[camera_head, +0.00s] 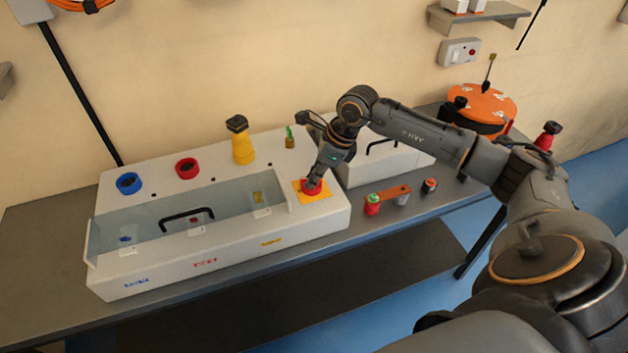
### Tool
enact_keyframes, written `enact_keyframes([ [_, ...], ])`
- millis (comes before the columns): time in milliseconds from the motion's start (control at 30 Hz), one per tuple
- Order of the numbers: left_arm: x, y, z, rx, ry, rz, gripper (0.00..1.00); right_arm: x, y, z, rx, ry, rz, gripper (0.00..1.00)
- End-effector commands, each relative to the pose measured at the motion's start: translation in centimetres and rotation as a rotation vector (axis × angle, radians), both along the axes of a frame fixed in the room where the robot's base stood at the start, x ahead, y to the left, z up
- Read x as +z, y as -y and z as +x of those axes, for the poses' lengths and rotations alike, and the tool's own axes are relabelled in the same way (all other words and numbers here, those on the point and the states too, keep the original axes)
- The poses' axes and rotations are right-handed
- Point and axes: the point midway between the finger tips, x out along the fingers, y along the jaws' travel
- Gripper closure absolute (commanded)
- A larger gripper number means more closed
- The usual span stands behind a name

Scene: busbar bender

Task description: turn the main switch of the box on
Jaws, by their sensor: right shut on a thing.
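The white box (225,245) stands on the grey bench, with a clear front cover and a black handle. Its main switch (308,188) is a red knob on a yellow square plate (322,196) at the box's right end. My right gripper (313,184) reaches down from above and is shut on the red knob. The fingers hide part of the knob, so its exact turn cannot be told. My left gripper is not in view.
A blue ring (129,183), a red ring (187,168) and a yellow part with a black top (242,142) sit on the box's upper face. A second white box (365,165) stands close behind my gripper. Small red-topped parts (372,205) lie to the right.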

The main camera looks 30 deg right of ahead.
Motion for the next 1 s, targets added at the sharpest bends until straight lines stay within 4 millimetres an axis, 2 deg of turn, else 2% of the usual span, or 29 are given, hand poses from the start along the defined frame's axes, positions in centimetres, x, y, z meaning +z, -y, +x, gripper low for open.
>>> enact_keyframes([
  [33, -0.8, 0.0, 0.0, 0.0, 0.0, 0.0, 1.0, -0.4, 0.0, -0.1, -0.043, 0.001, -0.002, 1.0],
  [600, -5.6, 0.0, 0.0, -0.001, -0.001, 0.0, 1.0, -0.4, -0.4, -0.1, -0.584, 0.003, -0.001, 1.0],
  [1000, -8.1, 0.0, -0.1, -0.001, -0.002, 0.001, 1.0, -0.2, -0.6, -0.2, -0.906, 0.0, 0.002, 1.0],
])
